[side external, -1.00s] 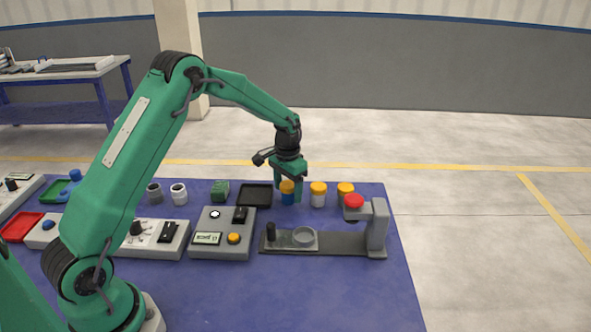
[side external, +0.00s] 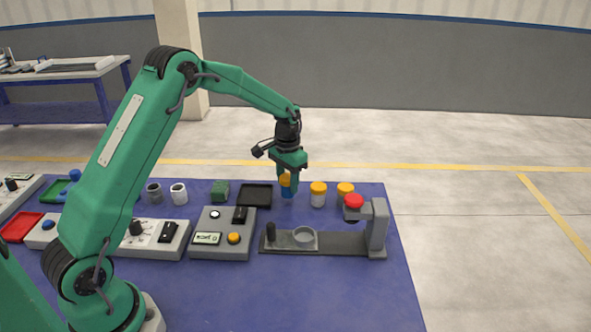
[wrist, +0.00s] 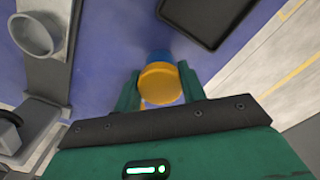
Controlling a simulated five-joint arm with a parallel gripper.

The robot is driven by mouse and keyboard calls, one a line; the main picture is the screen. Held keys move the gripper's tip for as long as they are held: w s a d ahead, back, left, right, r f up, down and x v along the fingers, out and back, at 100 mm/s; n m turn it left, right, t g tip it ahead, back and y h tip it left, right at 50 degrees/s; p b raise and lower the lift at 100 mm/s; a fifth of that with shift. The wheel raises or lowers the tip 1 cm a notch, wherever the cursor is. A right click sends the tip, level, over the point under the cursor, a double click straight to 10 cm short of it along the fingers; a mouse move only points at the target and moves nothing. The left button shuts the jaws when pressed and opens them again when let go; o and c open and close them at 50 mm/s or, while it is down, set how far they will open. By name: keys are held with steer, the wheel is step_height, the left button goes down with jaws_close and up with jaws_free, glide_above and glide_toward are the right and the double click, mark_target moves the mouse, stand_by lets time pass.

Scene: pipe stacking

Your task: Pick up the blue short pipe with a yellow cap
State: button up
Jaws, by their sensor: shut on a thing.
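The blue short pipe (side external: 287,192) with its yellow cap (side external: 286,180) is upright between the fingers of my gripper (side external: 288,184) in the side external view. In the wrist view the yellow cap (wrist: 160,82) fills the gap between the green fingers of my gripper (wrist: 158,88), with a bit of the blue pipe (wrist: 160,56) behind it. My gripper is shut on the pipe. It looks to be slightly above the blue table, though the gap beneath it is hard to judge.
Two more yellow-capped pipes, a white one (side external: 318,195) and another (side external: 345,190), stand close to the right. A black tray (side external: 254,196) is just left. A grey press fixture (side external: 376,232) with a red knob and a grey control box (side external: 222,240) stand in front.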

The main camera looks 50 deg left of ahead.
steer(key=shift+r, duration=0.9)
steer(key=s+d+r, duration=0.4)
steer(key=d+r, duration=0.2)
steer(key=d, duration=0.5)
steer(key=shift+r, duration=0.4)
